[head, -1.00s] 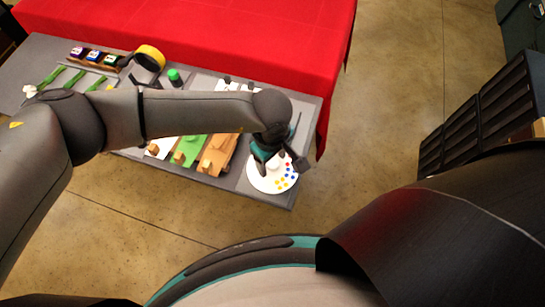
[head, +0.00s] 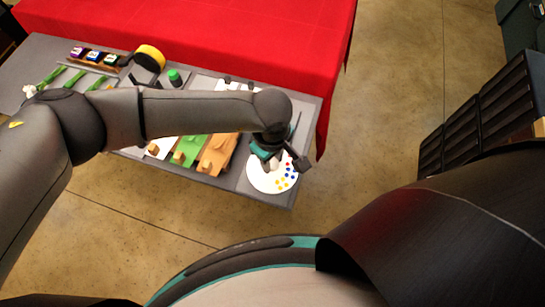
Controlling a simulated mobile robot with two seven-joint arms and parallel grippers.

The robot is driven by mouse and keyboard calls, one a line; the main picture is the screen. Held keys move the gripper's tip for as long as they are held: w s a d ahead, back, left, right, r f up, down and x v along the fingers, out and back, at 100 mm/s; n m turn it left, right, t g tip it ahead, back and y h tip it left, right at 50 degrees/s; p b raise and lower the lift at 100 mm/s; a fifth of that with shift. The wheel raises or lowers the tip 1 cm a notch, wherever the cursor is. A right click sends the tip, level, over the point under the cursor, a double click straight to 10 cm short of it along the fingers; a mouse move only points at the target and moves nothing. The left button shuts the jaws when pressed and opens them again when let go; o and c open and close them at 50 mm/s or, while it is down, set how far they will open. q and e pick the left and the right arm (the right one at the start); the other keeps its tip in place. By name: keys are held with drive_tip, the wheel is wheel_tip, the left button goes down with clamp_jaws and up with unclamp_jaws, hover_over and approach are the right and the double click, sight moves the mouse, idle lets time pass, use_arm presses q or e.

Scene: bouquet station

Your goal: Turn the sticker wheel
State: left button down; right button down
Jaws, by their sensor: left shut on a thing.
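The gripper and wrist hide most of the knob and the wheel's far edge. My right gripper is not in view.
The grey table (head: 230,176) also holds a green board (head: 190,150) and a brown board (head: 214,158) left of the wheel. A red cloth (head: 250,40) covers the surface behind.

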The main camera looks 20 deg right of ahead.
use_arm(q)
drive_tip(key=shift+n, duration=0.3)
drive_tip(key=shift+f+n+b, duration=0.1)
drive_tip(key=shift+n+b, duration=0.6)
drive_tip(key=shift+n, duration=0.3)
drive_tip(key=n+b, duration=0.1)
drive_tip(key=n, duration=0.2)
drive_tip(key=shift+n, duration=0.3)
drive_tip(key=n+b, duration=0.2)
drive_tip(key=n, duration=0.1)
drive_tip(key=shift+n, duration=0.3)
drive_tip(key=n+b, duration=0.1)
drive_tip(key=n, duration=0.2)
drive_tip(key=shift+n, duration=0.3)
drive_tip(key=n+b, duration=0.1)
drive_tip(key=n, duration=0.5)
drive_tip(key=shift+b, duration=0.3)
drive_tip(key=n, duration=0.4)
drive_tip(key=shift+n, duration=1.7)
